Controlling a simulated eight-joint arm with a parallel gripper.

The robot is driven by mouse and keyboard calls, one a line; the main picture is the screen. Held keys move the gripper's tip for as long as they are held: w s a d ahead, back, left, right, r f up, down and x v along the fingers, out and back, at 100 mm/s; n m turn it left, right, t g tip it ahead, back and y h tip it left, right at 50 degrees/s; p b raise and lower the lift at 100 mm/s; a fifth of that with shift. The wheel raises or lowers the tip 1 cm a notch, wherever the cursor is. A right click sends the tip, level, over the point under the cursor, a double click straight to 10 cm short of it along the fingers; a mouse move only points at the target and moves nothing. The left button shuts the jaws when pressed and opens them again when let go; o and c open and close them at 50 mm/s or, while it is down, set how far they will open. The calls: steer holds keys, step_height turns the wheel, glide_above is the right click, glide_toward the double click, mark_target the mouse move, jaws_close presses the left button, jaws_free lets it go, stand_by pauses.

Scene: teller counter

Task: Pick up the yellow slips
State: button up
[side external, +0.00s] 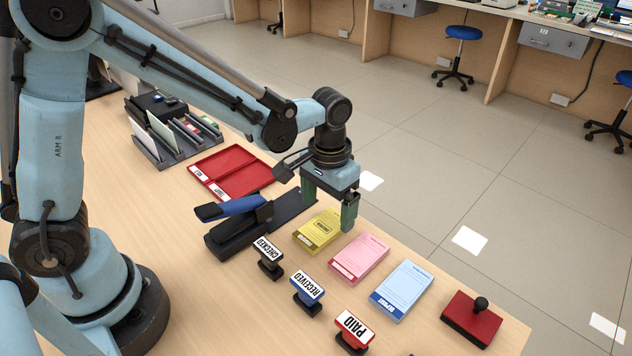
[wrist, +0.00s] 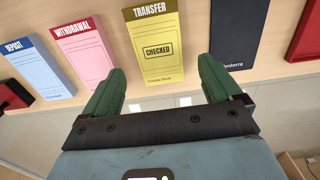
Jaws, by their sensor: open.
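The yellow slips (side external: 318,232) are a flat pad on the counter, between the stapler-like blue-handled device and the pink slips. In the wrist view the yellow slips (wrist: 157,42) read TRANSFER and carry a CHECKED stamp mark. My gripper (side external: 332,212) is above the pad's far edge, its two green fingers apart and empty. In the wrist view my gripper (wrist: 165,80) has its fingers spread on either side of the pad's lower end. I cannot tell how high the fingertips are above the counter.
Pink slips (side external: 358,257) and blue slips (side external: 402,290) lie to the right. CHECKED (side external: 268,256), RECEIVED (side external: 307,290) and PAID (side external: 353,330) stamps stand in front. The blue-handled device (side external: 240,212) is close left. A red tray (side external: 232,172) and red ink pad (side external: 470,319) lie further off.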

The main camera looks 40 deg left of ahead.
mark_target(327, 223)
steer(key=shift+f, duration=1.65)
steer(key=c, duration=1.2)
steer(key=shift+r, duration=0.1)
